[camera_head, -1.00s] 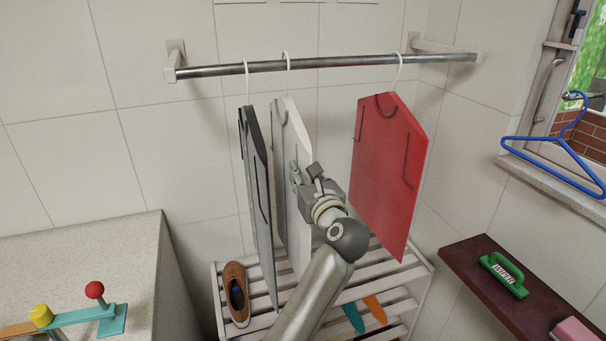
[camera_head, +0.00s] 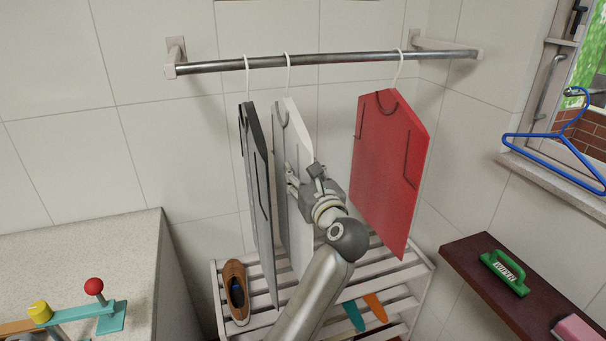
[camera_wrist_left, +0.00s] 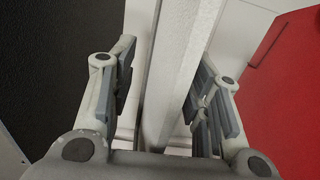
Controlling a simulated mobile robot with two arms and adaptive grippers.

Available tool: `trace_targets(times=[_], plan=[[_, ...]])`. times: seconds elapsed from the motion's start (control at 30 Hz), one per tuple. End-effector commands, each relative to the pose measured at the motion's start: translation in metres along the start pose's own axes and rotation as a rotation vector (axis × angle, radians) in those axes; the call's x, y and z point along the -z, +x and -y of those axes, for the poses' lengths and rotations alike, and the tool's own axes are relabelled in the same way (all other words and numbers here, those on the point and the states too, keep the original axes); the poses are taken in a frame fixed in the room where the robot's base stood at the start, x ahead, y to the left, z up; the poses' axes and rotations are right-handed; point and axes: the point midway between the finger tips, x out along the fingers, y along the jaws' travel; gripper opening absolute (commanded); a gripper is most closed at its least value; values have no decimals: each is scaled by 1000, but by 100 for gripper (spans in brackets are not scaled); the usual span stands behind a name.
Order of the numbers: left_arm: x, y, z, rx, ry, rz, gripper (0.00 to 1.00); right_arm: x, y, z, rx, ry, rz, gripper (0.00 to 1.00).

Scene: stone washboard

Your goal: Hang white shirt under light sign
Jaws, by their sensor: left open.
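The white shirt (camera_head: 292,118) is a flat, boxy garment hanging by a white hook from the metal rod (camera_head: 330,61). It hangs between a dark grey shirt (camera_head: 257,190) on its left and a red shirt (camera_head: 390,170) on its right. My left gripper (camera_head: 303,176) is at the white shirt's near edge and hides part of it. In the left wrist view, the open fingers (camera_wrist_left: 165,85) stand on both sides of the white shirt (camera_wrist_left: 182,60), with visible gaps. My right gripper is not in view. No light sign shows clearly; the wall above the rod is mostly cut off.
A slatted rack (camera_head: 390,265) with a brown shoe (camera_head: 236,290) stands below the shirts. A counter (camera_head: 90,255) is at left, and a dark shelf (camera_head: 480,270) with a green brush (camera_head: 505,273) at right. A blue hanger (camera_head: 555,140) is by the window. The rod is free between the white and red shirts.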

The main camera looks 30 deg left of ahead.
Motion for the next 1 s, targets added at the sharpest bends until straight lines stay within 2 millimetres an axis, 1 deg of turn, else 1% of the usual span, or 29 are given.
trace_targets(times=[0.07,0.17,0.27,0.4,0.5,0.6,0.77,1.0], plan=[[-2,0,0,0,0,0,44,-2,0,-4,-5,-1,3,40],[-12,0,0,0,-4,1,44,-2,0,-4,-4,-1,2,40],[-29,0,0,0,-7,1,44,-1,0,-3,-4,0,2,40],[-58,0,1,1,-8,2,44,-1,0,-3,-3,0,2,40],[-76,0,1,1,-6,2,44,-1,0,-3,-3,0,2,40],[-89,0,0,0,-4,3,44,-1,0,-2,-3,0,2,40],[-100,0,0,0,-2,1,44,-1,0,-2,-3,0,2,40],[-101,0,0,0,-1,1,44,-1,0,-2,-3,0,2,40]])
